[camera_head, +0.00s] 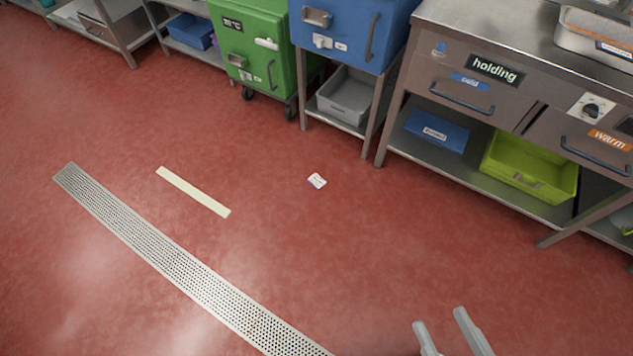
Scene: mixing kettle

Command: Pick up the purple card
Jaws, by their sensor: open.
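A small pale card (317,181) with faint purple or blue marks lies flat on the red floor, near the middle of the view. Its print is too small to read, and I see no plainly purple card elsewhere. My gripper (440,318) shows at the bottom right edge as two grey fingers, apart and with nothing between them. It is nearer to me than the card and to its right, well away from it. The rest of my gripper is cut off by the frame.
A steel holding counter (435,15) with drawers and a lower shelf stands at the right. A blue cabinet (340,35) and a green wheeled cabinet (250,45) stand at the back. A floor grate (170,255) and cream strip (193,192) lie left. The floor around the card is clear.

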